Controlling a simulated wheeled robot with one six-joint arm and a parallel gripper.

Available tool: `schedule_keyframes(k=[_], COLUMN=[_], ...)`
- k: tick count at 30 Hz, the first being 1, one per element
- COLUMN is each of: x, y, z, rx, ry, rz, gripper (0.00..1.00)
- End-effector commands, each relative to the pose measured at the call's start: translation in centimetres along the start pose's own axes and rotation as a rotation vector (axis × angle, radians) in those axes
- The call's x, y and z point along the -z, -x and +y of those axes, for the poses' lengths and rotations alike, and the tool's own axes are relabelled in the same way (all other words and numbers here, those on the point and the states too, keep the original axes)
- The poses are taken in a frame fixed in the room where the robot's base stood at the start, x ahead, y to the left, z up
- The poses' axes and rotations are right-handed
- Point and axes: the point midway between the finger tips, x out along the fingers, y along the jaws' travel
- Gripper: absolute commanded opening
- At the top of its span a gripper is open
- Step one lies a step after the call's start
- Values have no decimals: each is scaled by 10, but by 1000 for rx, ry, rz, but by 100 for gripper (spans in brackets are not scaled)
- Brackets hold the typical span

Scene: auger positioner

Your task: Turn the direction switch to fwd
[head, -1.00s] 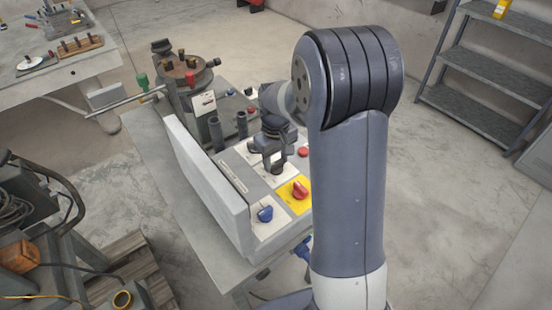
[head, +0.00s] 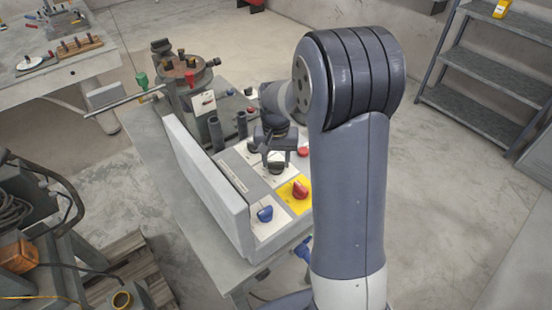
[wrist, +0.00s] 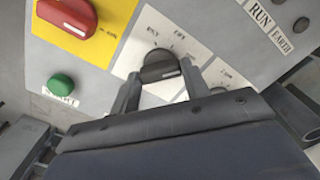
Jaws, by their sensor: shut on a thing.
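A black rotary knob (wrist: 160,66) with a pale pointer line sits on a white plate (wrist: 152,24) in the wrist view. Small labels stand around it, too small to read surely. It also shows in the head view (head: 277,168) on the control panel. My gripper (wrist: 160,76) has one finger on each side of this knob and is shut on it. The head view shows my gripper (head: 278,152) pointing down over the panel, and the wrist hides part of the panel behind it.
A red knob (wrist: 72,14) on a yellow plate and a green button (wrist: 62,85) are close by. A blue knob (head: 265,213) is at the panel's near end. A tall grey wall (head: 205,185) runs along the panel's left side.

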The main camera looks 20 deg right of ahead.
Motion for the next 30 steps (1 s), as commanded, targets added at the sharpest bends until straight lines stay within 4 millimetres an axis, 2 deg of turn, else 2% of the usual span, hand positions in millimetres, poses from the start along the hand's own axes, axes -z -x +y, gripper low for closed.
schedule_keyframes(k=[9,23,24,30], x=[0,0,0,0], y=[0,0,0,0], z=[0,0,0,0], rx=[0,1,1,0], ry=[-94,-106,-106,-105], rz=[0,1,1,1], gripper=[21,21,47,63])
